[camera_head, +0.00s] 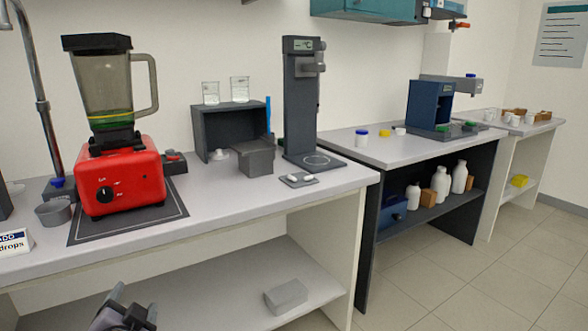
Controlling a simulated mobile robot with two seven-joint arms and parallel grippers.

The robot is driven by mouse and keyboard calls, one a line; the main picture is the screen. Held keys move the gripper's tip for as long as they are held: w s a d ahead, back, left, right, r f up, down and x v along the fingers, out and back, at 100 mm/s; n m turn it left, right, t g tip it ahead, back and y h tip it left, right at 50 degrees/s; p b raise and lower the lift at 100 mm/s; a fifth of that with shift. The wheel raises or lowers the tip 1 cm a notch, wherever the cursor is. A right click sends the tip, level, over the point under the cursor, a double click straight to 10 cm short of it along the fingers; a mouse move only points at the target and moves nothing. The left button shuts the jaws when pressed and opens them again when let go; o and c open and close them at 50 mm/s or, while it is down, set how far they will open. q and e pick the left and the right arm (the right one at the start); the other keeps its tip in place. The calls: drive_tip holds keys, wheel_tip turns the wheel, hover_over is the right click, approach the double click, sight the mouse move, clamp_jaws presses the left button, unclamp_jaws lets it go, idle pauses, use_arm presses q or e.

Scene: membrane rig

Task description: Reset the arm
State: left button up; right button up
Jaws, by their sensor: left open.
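My left gripper (130,308) shows at the bottom left of the head view, low in front of the near bench (235,205). It is open and I see nothing between its fingers. The picture's bottom edge cuts off the rest of my left arm. The gripper is apart from the things on the bench top. My right gripper is not in view.
A red blender (122,178) stands on a dark mat at the bench's left. A dark tall device (301,100) and a grey open box (232,128) stand behind. A grey block (286,296) lies on the lower shelf. Floor (480,270) at the right is clear.

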use_arm(q)
drive_tip(key=s+d+f+n+g+h+p, duration=0.1)
drive_tip(key=s+d+f+g+h+p, duration=0.1)
drive_tip(key=s+d+f, duration=0.3)
drive_tip(key=s+d+f+n+g+h+p, duration=0.2)
drive_tip(key=s+d+f+h, duration=0.3)
drive_tip(key=s+f, duration=0.6)
drive_tip(key=s+p, duration=0.1)
drive_tip(key=s, duration=0.7)
drive_tip(key=shift+s+d+n, duration=0.15)
drive_tip(key=shift+d+n, duration=0.05)
drive_tip(key=shift+n, duration=0.1)
